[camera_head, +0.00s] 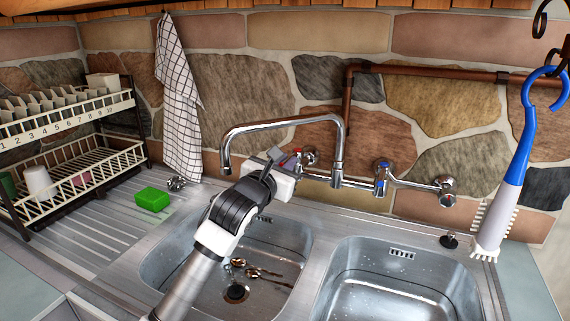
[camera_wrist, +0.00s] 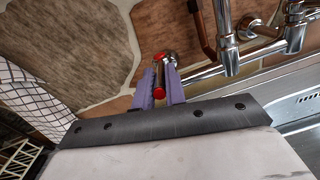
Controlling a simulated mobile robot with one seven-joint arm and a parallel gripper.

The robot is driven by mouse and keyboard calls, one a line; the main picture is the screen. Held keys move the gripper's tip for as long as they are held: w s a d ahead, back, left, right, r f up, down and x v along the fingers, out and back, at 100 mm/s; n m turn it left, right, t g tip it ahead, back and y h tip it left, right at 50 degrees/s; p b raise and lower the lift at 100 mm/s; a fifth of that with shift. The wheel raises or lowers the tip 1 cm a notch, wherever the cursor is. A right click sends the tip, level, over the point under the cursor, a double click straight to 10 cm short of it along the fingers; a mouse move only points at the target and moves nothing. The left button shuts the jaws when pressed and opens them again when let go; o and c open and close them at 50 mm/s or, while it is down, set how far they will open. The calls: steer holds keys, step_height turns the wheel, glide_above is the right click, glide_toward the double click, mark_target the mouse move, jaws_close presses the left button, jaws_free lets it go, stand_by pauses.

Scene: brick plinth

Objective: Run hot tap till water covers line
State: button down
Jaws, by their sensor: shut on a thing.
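The hot tap (camera_head: 309,157) is a chrome valve with red marks on the stone wall; its red-ended handle also shows in the wrist view (camera_wrist: 160,92). My gripper (camera_head: 284,161) is shut on this handle, with its purple fingers (camera_wrist: 161,86) on either side. The chrome spout (camera_head: 285,124) arches left and its mouth hangs above the left basin (camera_head: 165,262). No stream shows below the mouth, though my arm hides part of that area. The left basin's drain (camera_head: 236,293) and several spoons (camera_head: 255,271) are visible on its floor. I cannot make out a water level.
A blue-marked cold tap (camera_head: 382,176) is to the right, above the right basin (camera_head: 398,300). A blue and white brush (camera_head: 507,185) hangs at the right. A green sponge (camera_head: 152,199), a dish rack (camera_head: 75,160) and a checked towel (camera_head: 178,105) are at the left.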

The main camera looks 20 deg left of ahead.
steer(key=shift+a+f+m+h+b, duration=0.25)
steer(key=shift+m+h+b, duration=0.15)
steer(key=shift+h+b, duration=0.25)
steer(key=shift+a+r+m+h, duration=0.2)
steer(key=shift+m+h, duration=0.1)
steer(key=shift+h, duration=0.15)
steer(key=c, duration=1.5)
jaws_free()
steer(key=shift+o, duration=0.2)
steer(key=shift+d, duration=0.1)
